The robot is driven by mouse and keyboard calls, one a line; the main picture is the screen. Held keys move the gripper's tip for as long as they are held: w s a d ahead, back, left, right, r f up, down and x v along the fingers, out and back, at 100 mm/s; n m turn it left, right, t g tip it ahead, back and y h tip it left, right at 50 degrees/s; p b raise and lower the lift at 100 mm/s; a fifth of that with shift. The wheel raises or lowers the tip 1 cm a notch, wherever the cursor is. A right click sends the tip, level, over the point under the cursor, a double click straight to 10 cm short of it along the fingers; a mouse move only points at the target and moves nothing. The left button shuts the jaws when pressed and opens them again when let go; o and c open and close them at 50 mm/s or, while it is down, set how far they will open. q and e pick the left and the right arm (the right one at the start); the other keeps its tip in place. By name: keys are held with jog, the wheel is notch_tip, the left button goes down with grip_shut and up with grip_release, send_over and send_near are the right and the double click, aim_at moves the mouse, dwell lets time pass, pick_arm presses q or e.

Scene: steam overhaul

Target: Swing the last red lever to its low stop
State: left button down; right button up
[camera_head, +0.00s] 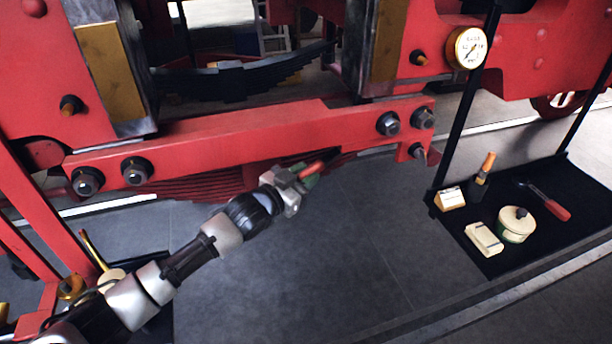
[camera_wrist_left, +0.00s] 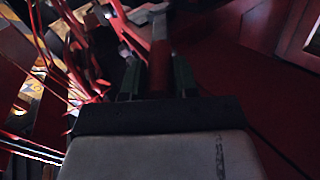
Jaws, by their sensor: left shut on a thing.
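My left gripper (camera_head: 303,178) reaches in from the lower left and is below the long red beam of the locomotive. It is shut on a red lever (camera_head: 314,168), whose red end sticks out past the fingers toward the right. In the left wrist view the red lever (camera_wrist_left: 160,66) stands between the two dark green fingers of my left gripper (camera_wrist_left: 159,78). The lever's far end and pivot are dark and hard to make out. My right gripper is not in view.
The red beam (camera_head: 230,135) with dark bolts runs just above my gripper. A black shelf (camera_head: 545,235) at the right holds a white pot (camera_head: 514,226), a red-handled tool (camera_head: 545,203) and small boxes. A round gauge (camera_head: 467,48) is at the upper right.

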pick_arm(q)
jog(key=c, duration=1.1)
grip_release()
jog(key=shift+w+a, duration=0.1)
jog(key=shift+a, duration=0.05)
jog(key=shift+o, duration=1.2)
jog(key=shift+s+a+f, duration=0.1)
jog(key=shift+s+a, duration=0.2)
jog(key=shift+s, duration=0.05)
jog(key=b+v, duration=0.3)
jog(key=v, duration=0.7)
